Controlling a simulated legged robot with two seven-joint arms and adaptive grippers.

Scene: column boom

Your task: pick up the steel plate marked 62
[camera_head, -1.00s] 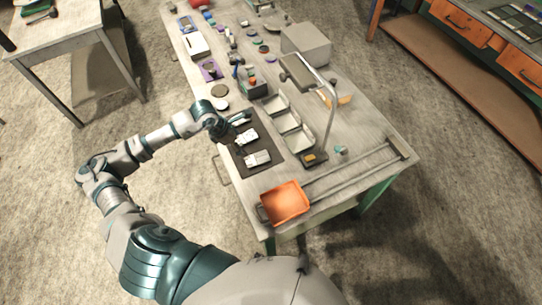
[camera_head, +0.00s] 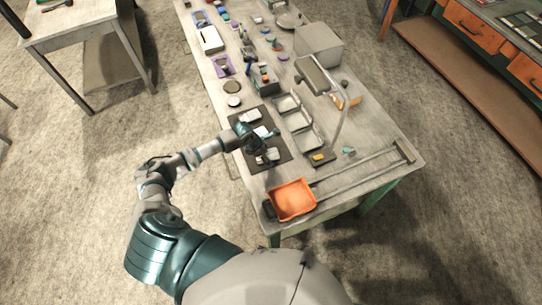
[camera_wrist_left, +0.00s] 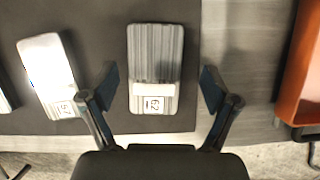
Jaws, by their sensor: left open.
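The steel plate marked 62 (camera_wrist_left: 155,62) is a ribbed grey plate with a white label, which reads upside down in the left wrist view. It lies flat on a dark mat (camera_wrist_left: 100,60) and is the plate (camera_head: 268,157) nearest the orange tray in the head view. My left gripper (camera_wrist_left: 158,84) is open and empty above it. In the wrist view its fingers stand on either side of the plate's label end. In the head view the gripper (camera_head: 258,145) partly covers the mat. My right gripper is not in view.
Another labelled plate (camera_wrist_left: 47,75) lies left of the 62 plate, and a further plate (camera_head: 250,115) lies on the mat's far end. An orange tray (camera_head: 292,200) sits near the table's front edge. Grey bins (camera_head: 300,122) and a lamp-like stand (camera_head: 338,125) are right of the mat.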

